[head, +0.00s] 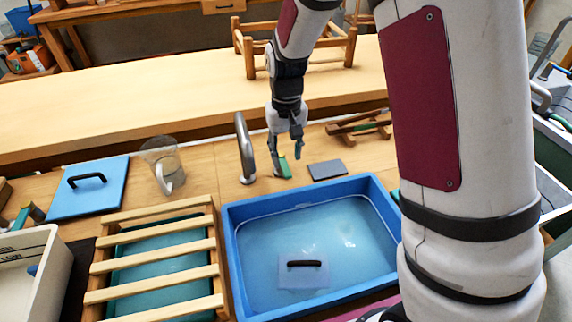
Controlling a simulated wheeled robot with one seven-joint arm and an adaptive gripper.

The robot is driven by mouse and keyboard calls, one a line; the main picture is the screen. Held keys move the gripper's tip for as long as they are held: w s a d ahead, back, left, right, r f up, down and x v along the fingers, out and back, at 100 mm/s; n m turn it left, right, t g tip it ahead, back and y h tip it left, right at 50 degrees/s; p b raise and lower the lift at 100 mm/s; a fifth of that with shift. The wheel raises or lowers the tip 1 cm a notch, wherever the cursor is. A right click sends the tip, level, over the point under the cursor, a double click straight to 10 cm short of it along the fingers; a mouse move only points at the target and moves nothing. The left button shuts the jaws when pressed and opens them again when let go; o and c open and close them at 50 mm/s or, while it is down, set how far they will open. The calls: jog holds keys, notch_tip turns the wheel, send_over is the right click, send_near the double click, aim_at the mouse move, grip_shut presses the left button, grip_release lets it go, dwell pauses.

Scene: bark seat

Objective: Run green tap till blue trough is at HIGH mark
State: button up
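The blue trough (233,270) stands in front of the bench, holding clear water with its surface below the rim. A pale line runs along its inner wall near the water's edge; I cannot read any HIGH lettering. A grey curved spout (244,150) stands behind the trough's far left corner. A small green piece (284,167), apparently the green tap's handle, is right of the spout. My gripper (288,158) points down at the green piece, with its fingers close around or beside it. Whether it grips the piece is too small to tell. No stream from the spout is discernible.
A panel with a black handle (304,264) shows in the trough's water. A slatted wooden rack (150,250) sits left of it. A clear jug (163,165), a blue board with handle (90,190) and a grey slab (327,170) lie nearby. My arm hides the right side.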

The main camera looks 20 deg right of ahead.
aim_at(287, 170)
jog(key=shift+f, duration=2.25)
grip_shut()
